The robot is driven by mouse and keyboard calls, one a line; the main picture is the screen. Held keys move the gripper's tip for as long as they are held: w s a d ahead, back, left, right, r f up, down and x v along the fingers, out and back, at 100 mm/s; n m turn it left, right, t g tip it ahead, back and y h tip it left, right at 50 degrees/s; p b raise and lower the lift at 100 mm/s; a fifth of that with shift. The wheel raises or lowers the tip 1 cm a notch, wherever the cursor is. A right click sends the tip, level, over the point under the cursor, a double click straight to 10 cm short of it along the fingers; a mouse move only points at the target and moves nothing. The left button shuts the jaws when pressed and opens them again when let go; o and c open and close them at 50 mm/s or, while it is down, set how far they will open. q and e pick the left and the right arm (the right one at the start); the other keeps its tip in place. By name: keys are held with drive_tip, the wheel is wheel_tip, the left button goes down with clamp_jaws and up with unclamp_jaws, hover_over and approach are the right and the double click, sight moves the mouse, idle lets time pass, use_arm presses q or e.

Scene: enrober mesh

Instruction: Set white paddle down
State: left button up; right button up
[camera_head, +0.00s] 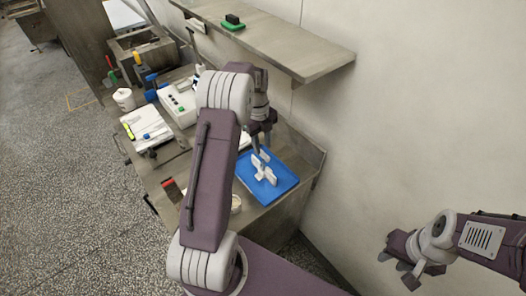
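A white paddle-like piece (265,174) with upright parts is at the blue tray (285,187) near the bench's right end. My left gripper (261,146) points down just above it, its dark fingertips close to the top of the white piece. I cannot tell whether the fingers grip it, or whether it rests fully on the tray. My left arm hides part of the bench and the tray's left side. My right gripper (398,269) hangs at the lower right, away from the bench, with its fingers apart and empty.
A wall shelf (290,52) with a green-and-black block (232,22) overhangs the bench's back. A white control box (178,104), a white cup (124,99), and a white sheet (146,127) with markers stand to the left. A red-handled tool (171,189) lies near the front edge.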

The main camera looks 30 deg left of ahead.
use_arm(q)
drive_tip(key=shift+s+d+r+n, duration=0.1)
drive_tip(key=shift+s+d+n, duration=0.1)
drive_tip(key=shift+d+n, duration=0.1)
drive_tip(key=s+d+n+t, duration=0.1)
drive_tip(key=s+d+n, duration=0.4)
drive_tip(key=s+n, duration=0.4)
drive_tip(key=s+d+r+n+y, duration=0.1)
drive_tip(key=s+d+n, duration=0.5)
drive_tip(key=s+n, duration=0.3)
drive_tip(key=n, duration=0.4)
drive_tip(key=shift+s+t, duration=0.2)
drive_tip(key=shift+t, duration=0.2)
drive_tip(key=shift+d, duration=0.15)
